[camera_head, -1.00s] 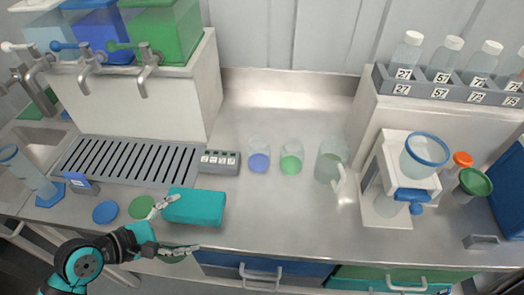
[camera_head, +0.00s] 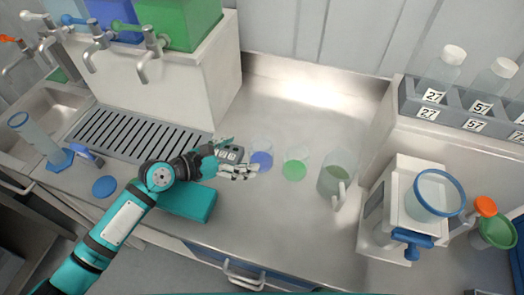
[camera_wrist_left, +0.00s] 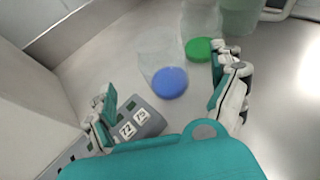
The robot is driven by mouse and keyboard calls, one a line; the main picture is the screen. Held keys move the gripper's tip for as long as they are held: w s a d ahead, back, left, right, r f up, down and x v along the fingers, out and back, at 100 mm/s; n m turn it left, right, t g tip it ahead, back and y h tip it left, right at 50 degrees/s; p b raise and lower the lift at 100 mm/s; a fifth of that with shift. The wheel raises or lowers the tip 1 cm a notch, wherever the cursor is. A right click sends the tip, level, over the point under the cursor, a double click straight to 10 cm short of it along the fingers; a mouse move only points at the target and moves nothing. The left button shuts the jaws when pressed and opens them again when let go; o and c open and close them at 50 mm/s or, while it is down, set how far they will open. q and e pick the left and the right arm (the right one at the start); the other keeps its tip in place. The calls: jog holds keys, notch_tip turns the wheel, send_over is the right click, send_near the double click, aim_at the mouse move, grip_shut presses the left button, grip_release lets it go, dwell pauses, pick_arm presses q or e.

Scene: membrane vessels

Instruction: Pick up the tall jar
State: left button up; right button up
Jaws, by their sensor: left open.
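Two clear glass jars stand on the steel counter. One has a blue bottom (camera_head: 261,160), the other a green bottom (camera_head: 295,165). A larger clear jug with a handle (camera_head: 337,178) stands to their right. I cannot tell for sure which one is the tall jar. My left gripper (camera_head: 243,156) is open and empty, just left of the blue-bottomed jar. In the left wrist view that jar (camera_wrist_left: 165,72) stands ahead between the spread fingers, apart from them. The green-bottomed jar (camera_wrist_left: 200,30) is behind it, near the right finger. My right gripper is out of view.
A grey labelled block (camera_head: 229,153) lies under my left gripper. A white device with a blue-rimmed bowl (camera_head: 410,205) stands at the right. The counter in front of the jars is clear.

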aim_at(253, 152)
pick_arm(q)
jog(key=x, duration=0.2)
jog(key=shift+w+d+f, duration=0.1)
jog(key=shift+w+d, duration=0.05)
jog(key=shift+d, duration=0.15)
jog(key=shift+w+d+f, duration=0.1)
jog(key=shift+d+f, duration=0.05)
jog(key=x, duration=0.3)
jog(key=shift+w+d+f, duration=0.15)
jog(key=shift+d+f, duration=0.1)
jog(key=shift+f, duration=0.15)
jog(key=shift+w+d+f+p, duration=0.15)
jog(key=shift+d+p, duration=0.1)
jog(key=shift+p, duration=0.05)
jog(key=shift+d, duration=0.1)
jog(key=c, duration=1.3)
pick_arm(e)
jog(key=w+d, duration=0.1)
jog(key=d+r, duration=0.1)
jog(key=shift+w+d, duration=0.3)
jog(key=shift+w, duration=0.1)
